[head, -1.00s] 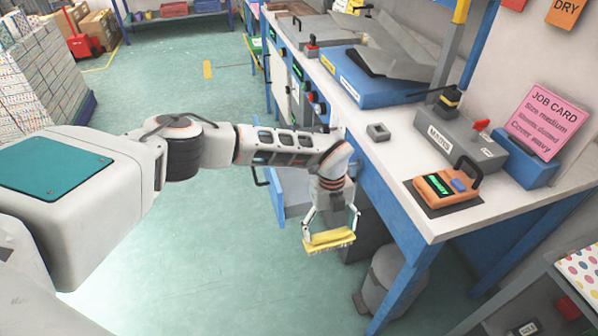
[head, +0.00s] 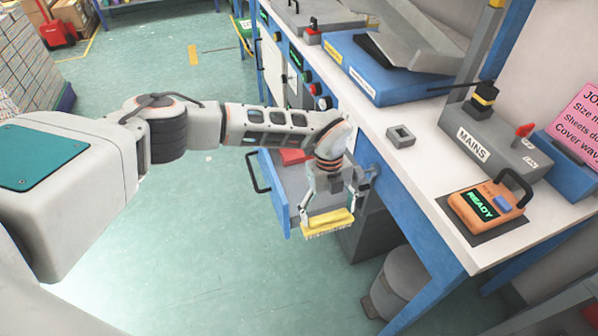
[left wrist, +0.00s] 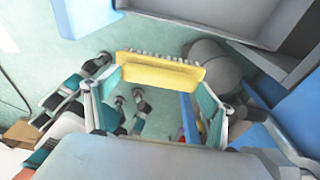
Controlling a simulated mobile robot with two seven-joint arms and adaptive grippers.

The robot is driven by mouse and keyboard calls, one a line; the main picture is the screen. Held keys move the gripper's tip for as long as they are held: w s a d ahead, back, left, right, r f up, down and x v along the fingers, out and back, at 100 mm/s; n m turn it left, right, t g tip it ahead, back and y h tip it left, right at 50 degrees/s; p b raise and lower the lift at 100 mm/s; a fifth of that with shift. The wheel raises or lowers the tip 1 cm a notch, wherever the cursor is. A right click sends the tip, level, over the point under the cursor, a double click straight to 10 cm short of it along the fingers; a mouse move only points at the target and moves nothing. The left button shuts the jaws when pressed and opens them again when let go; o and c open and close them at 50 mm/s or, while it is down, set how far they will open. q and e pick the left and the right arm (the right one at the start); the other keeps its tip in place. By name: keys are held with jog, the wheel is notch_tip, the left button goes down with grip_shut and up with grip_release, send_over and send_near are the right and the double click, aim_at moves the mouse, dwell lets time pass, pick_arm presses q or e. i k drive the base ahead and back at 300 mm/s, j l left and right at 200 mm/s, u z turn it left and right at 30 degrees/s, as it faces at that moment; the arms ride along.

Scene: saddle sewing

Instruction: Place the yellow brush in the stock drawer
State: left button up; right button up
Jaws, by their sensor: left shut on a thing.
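My left gripper (head: 328,212) is shut on the yellow brush (head: 328,224), one finger at each end. The brush hangs level with its pale bristles downward. In the left wrist view the brush (left wrist: 160,70) spans between the fingers of my left gripper (left wrist: 161,80). A drawer with a blue front (head: 274,190) and black handle stands pulled out under the bench, a red thing inside. In the head view the brush overlaps its right part; the height between them is hard to judge. The drawer's far right is hidden by my arm. My right gripper is out of view.
The bench (head: 420,172) stands right of the drawer, with an orange READY device (head: 486,208), a grey MAINS box (head: 490,140) and a small grey square block (head: 400,136) on top. A grey bin (head: 400,283) stands below. The green floor at left is open.

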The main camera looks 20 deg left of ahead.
aim_at(304, 194)
jog(key=i+j, duration=0.3)
jog(key=j, duration=0.15)
jog(key=i+j, duration=0.3)
jog(key=j, duration=0.2)
